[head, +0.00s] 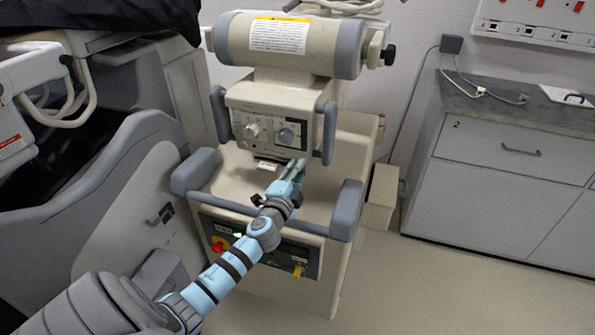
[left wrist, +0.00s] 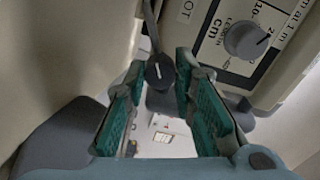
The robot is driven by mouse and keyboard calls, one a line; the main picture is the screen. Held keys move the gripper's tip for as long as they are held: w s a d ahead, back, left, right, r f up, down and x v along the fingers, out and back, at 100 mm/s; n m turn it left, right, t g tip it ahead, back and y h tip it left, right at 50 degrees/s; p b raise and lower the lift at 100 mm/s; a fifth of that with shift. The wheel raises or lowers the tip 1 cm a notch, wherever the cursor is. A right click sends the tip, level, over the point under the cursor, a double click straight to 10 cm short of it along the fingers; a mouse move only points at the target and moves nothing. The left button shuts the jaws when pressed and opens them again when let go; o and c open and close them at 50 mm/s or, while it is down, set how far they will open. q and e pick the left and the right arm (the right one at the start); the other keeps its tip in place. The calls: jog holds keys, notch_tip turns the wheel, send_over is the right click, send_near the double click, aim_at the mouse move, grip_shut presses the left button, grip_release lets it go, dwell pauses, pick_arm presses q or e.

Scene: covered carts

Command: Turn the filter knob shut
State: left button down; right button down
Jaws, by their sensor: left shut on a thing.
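The tube head's control box (head: 270,125) hangs under the large cylinder in the head view. My left gripper (head: 292,170) is at the lower front of this box. In the left wrist view, its two green-padded fingers (left wrist: 162,88) are closed on a small dark knob (left wrist: 160,72) with a white pointer line, which I take to be the filter knob. The pointer stands nearly upright in that picture. In the head view the fingers hide this knob. A larger grey knob (left wrist: 247,40) with a cm scale sits on the panel beside it. My right gripper is not in view.
Grey handles flank the box; the right one (head: 329,132) is near my gripper. Below is the machine's base with a grey bumper (head: 347,210) and a control panel with a red button (head: 218,246). A grey cabinet (head: 500,150) stands at right, with clear floor before it.

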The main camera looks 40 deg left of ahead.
pick_arm(q)
jog(key=shift+m, duration=0.3)
jog(key=c, duration=1.3)
grip_release()
jog(key=shift+c, duration=0.2)
jog(key=v, duration=1.2)
